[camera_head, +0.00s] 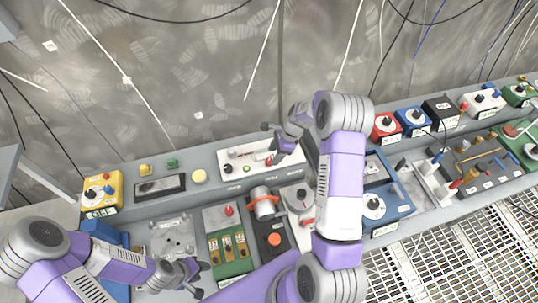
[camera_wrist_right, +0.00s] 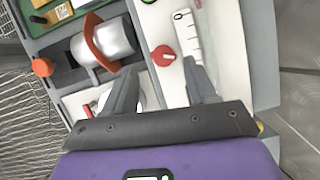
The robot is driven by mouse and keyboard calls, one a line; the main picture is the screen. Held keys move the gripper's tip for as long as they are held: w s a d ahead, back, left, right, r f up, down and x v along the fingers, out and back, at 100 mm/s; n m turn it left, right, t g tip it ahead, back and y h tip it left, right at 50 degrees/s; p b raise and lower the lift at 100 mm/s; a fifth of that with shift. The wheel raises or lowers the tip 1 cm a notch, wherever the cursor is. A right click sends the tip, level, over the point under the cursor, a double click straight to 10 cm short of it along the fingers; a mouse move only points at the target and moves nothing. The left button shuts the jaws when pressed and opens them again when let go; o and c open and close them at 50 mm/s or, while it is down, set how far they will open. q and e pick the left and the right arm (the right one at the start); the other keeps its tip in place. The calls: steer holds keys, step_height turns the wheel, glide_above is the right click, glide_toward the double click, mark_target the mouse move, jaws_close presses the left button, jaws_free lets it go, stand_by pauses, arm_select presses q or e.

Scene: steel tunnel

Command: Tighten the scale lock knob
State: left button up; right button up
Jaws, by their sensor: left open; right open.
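A round red knob (camera_wrist_right: 163,55) with a pale pointer mark sits on a white panel beside a white graduated scale strip (camera_wrist_right: 187,35) in the right wrist view. I take it for the scale lock knob. My right gripper (camera_wrist_right: 160,68) is open, its two dark fingers on either side just below the knob; I cannot tell if either touches it. In the head view the right gripper (camera_head: 270,143) is over the white panel (camera_head: 233,157) at the back row and partly hides it. My left gripper (camera_head: 203,280) is open and empty at the front.
An orange-banded cylinder (camera_head: 264,203) and a panel with an orange button (camera_head: 274,239) stand in front of the white panel. A yellow box (camera_head: 101,191) is at left. Red (camera_head: 385,125) and blue (camera_head: 411,118) boxes stand at right. The grey wall is behind.

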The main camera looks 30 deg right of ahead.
mark_target(269, 160)
steer(key=x, duration=0.4)
steer(key=shift+w, duration=0.3)
steer(key=shift+s+f, duration=0.1)
steer(key=shift+f, duration=0.05)
jaws_close()
